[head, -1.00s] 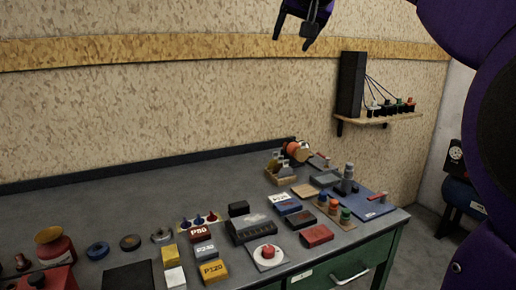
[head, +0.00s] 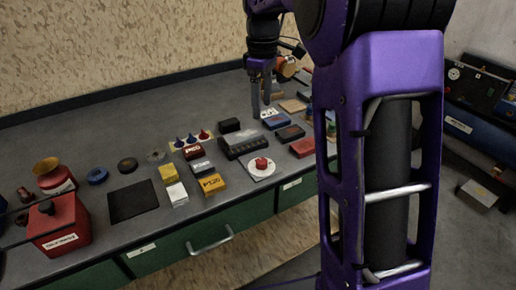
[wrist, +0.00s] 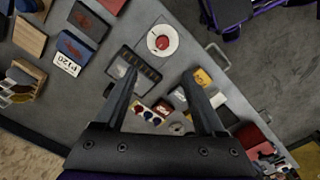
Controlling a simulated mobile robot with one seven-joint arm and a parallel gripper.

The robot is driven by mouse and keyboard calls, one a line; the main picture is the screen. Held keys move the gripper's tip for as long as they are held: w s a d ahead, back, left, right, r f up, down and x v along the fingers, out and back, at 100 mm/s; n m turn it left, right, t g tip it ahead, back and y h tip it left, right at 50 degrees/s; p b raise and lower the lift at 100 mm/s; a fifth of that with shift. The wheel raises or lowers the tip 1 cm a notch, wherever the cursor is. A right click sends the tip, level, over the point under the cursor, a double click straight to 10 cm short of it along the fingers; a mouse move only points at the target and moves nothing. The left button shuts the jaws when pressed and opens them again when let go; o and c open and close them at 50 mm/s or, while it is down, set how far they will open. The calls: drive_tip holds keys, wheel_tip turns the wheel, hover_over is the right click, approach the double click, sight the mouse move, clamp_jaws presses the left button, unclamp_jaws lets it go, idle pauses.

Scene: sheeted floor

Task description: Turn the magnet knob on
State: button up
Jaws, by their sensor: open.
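The knob (head: 261,164) is a red cap on a round white dial set on a square plate. It is near the front edge of the workbench, and I cannot read any mark on the dial. It also shows in the wrist view (wrist: 162,42), ahead of my fingertips and apart from them. My gripper (head: 261,108) points down over the bench, behind the knob in the head view. In the wrist view its two fingers (wrist: 158,75) are spread with nothing between them. A black slotted tray shows beyond and between the fingers.
The black slotted tray (head: 244,144) stands just behind the knob. A yellow box (head: 211,185) stands to its left and a red box (head: 302,148) to its right. Blue and red cones (head: 191,138) stand farther back. A drawer handle (head: 210,241) juts from the bench front.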

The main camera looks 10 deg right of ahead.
sight(262, 161)
wheel_tip(262, 161, down, 18)
drive_tip(key=b, duration=0.3)
drive_tip(key=shift+s, duration=0.15)
drive_tip(key=shift+r, duration=0.1)
clamp_jaws()
